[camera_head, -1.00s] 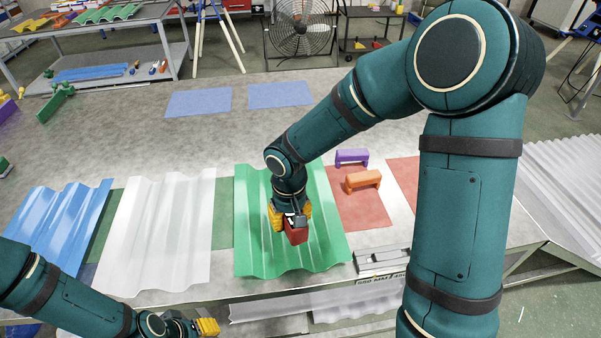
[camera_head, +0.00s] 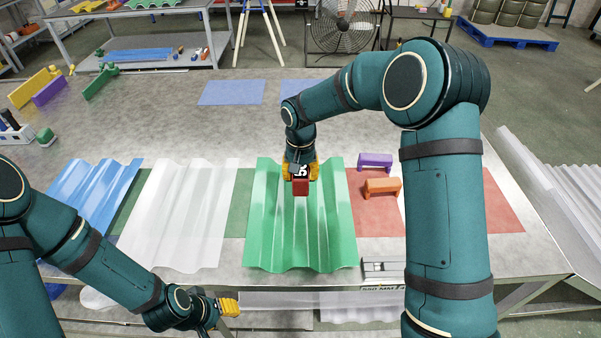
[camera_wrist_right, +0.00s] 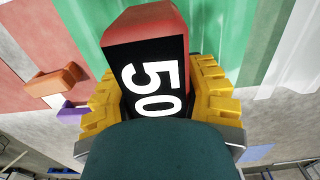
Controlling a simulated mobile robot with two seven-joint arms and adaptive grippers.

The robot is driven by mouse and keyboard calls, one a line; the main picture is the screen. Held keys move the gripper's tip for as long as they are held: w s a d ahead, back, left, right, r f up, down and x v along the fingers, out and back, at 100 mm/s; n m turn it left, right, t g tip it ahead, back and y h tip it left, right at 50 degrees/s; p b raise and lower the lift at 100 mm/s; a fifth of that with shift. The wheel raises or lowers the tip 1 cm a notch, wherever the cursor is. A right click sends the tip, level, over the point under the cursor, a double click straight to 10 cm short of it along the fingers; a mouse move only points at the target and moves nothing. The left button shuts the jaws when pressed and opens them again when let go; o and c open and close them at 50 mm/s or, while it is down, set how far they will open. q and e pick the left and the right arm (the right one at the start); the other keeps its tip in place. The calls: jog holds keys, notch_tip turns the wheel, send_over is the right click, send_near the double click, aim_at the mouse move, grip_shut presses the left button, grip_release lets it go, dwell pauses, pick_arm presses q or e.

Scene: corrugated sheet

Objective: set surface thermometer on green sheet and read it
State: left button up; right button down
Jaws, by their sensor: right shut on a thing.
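The green corrugated sheet (camera_head: 262,225) lies on the table between the white sheet and a red mat. My right gripper (camera_head: 300,178) is over the back half of the green sheet, shut on the red surface thermometer (camera_head: 300,187). In the right wrist view the thermometer (camera_wrist_right: 147,28) sits between the yellow fingers, its black face showing a white "50". I cannot tell whether its underside touches the sheet. My left gripper (camera_head: 229,307) is low at the table's front edge, away from the sheets; its finger opening is not clear.
A white corrugated sheet (camera_head: 185,215) and a blue one (camera_head: 92,195) lie to the left. The table's back middle is mostly clear.

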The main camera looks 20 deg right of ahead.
aim_at(301, 203)
jog(key=shift+f, duration=0.1)
jog(key=shift+f+b, duration=1.05)
jog(key=shift+f, duration=0.5)
jog(key=shift+f+b, duration=1.7)
jog(key=shift+f, duration=0.95)
jog(key=shift+f, duration=0.2)
jog(key=shift+c, duration=2.2)
grip_release()
